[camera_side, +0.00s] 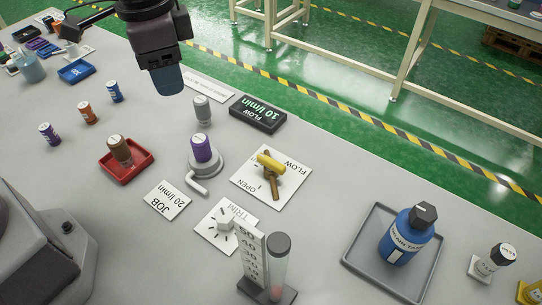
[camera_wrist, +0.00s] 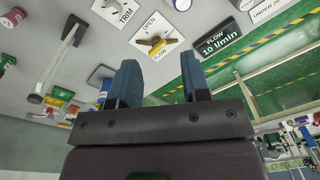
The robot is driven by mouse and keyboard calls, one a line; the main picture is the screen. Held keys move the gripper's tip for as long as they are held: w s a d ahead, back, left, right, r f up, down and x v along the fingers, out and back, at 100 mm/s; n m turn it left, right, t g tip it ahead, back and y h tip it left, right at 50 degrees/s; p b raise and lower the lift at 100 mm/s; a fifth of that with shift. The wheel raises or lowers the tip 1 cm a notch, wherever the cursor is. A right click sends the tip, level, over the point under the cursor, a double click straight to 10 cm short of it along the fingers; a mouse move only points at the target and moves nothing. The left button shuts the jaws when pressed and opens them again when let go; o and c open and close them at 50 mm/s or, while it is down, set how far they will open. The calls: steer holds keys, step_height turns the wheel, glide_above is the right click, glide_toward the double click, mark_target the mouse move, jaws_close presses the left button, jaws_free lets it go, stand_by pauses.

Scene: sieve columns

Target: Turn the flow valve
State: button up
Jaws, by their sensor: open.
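In the wrist view the valve (camera_wrist: 156,46) shows beyond the fingers, slightly left of centre. My gripper (camera_side: 168,91) is high above the table, to the upper left of the valve in the side view and apart from it. In the wrist view its two blue fingers (camera_wrist: 161,78) are spread with nothing between them. A black flow display (camera_side: 258,113) reads 10 l/min.
A purple-capped column (camera_side: 202,150) on a grey base with a spout stands left of the valve. A trim dial (camera_side: 226,222) and a clear flow tube (camera_side: 278,265) stand in front. A brown-capped vial sits in a red tray (camera_side: 142,166). A blue bottle (camera_side: 405,238) stands in a grey tray at right.

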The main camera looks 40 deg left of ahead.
mark_target(271, 161)
steer(key=w+d+f+m, duration=1)
steer(key=d+m, duration=0.1)
steer(key=shift+g, duration=0.3)
steer(key=f, duration=1.2)
steer(key=shift+w+a+f, duration=0.15)
steer(key=shift+w+f, duration=0.05)
steer(key=shift+f, duration=0.1)
jaws_close()
